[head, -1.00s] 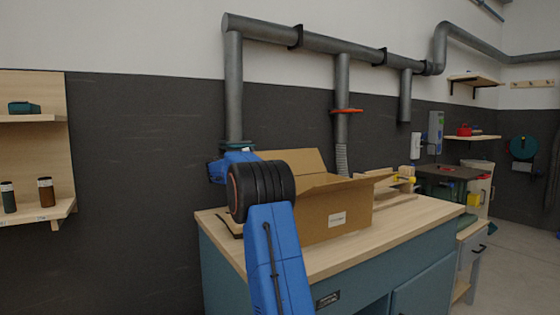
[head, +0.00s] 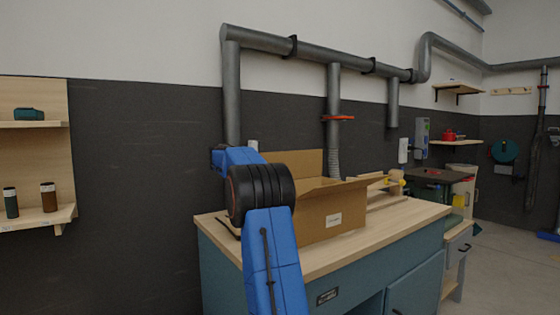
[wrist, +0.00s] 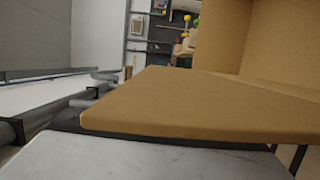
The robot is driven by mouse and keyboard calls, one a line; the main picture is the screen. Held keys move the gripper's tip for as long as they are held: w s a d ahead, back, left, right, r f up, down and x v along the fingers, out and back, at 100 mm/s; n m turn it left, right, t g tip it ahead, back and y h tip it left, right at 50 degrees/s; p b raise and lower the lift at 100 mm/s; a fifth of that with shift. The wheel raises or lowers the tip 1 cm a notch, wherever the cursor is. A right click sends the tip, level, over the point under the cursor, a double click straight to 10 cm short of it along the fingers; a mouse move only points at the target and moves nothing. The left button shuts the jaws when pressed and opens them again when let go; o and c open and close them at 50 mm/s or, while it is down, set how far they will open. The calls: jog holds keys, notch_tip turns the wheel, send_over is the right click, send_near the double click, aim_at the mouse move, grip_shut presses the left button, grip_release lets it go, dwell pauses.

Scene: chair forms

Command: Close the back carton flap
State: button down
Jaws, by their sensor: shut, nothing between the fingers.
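The brown carton (head: 318,222) stands on the workbench with a white label on its front. Its back flap (head: 296,162) stands up at the rear, partly hidden by my arm. Another flap (head: 342,184) sticks outward at the right. In the wrist view a broad cardboard panel (wrist: 205,105) crosses close in front of the camera; I cannot tell for certain which flap it is. My gripper (wrist: 170,142) shows as a pale slab with a dark edge at the bottom of that view, shut and empty, its tip against or just under the panel. In the head view my arm hides it.
The wooden bench top (head: 400,217) is clear at the front right. Grey pipes (head: 300,45) run along the wall behind. A wall shelf (head: 35,216) with small containers is at left.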

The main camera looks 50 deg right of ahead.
aim_at(290, 157)
jog(key=s+m, duration=0.2)
jog(key=s+a+m+t+y, duration=0.1)
jog(key=m, duration=0.1)
jog(key=shift+s+r, duration=0.1)
jog(key=shift+s, duration=0.3)
jog(key=s+m, duration=0.2)
jog(key=s+f+m+t, duration=0.1)
jog(key=shift+a, duration=0.4)
jog(key=s+a+f+m+t, duration=0.1)
jog(key=s+f+m+t, duration=0.1)
jog(key=s+f+m, duration=0.2)
jog(key=shift+f+m, duration=1.15)
jog(key=shift+m, duration=0.25)
jog(key=shift+s+a+f, duration=0.1)
